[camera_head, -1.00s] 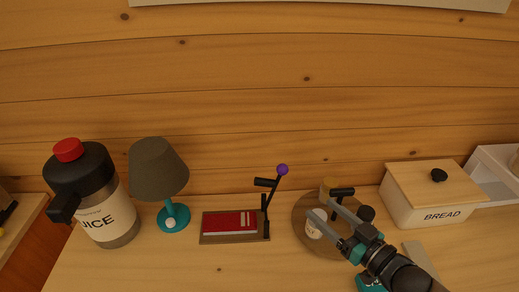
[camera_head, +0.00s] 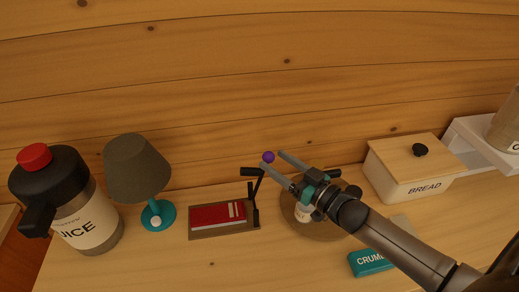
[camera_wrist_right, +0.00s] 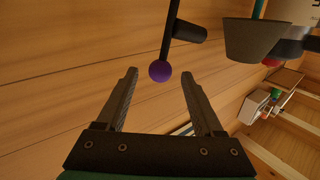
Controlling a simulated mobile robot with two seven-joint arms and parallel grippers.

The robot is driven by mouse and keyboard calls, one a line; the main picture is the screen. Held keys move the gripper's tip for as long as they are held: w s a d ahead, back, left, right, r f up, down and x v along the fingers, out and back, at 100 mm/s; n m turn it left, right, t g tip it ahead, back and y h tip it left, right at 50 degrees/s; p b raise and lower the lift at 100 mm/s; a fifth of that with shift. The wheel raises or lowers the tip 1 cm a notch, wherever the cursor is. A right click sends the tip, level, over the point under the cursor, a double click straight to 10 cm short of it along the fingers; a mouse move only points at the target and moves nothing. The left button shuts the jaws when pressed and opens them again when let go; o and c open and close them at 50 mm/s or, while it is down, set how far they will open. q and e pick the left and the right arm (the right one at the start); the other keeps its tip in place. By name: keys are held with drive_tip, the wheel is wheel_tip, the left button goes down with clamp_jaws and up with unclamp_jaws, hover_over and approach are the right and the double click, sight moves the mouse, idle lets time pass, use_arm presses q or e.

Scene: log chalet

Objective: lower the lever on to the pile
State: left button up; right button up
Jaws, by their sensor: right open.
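The lever is a black arm with a purple knob (camera_head: 268,157) and a short black side piece (camera_head: 252,171). It stands raised, leaning right, at the right end of a brown base (camera_head: 196,236). The pile on that base is topped by a red block or book (camera_head: 215,214) with a pale stripe. My right gripper (camera_head: 274,160) comes in from the right, open, with its fingertips at the knob. In the right wrist view the knob (camera_wrist_right: 160,71) appears between the two spread fingertips, with a gap on each side. My left gripper is not in view.
A lamp (camera_head: 138,168) and juice jug (camera_head: 90,228) stand left of the base. A round board (camera_head: 332,232) with a salt jar lies partly under my right arm. A teal crumbs item (camera_head: 370,263) and bread box (camera_head: 410,170) are right. The front counter is clear.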

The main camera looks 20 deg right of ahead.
drive_tip(key=x, duration=0.6)
drive_tip(key=shift+w, duration=0.3)
drive_tip(key=shift+a, duration=0.15)
clamp_jaws()
idle(1.1)
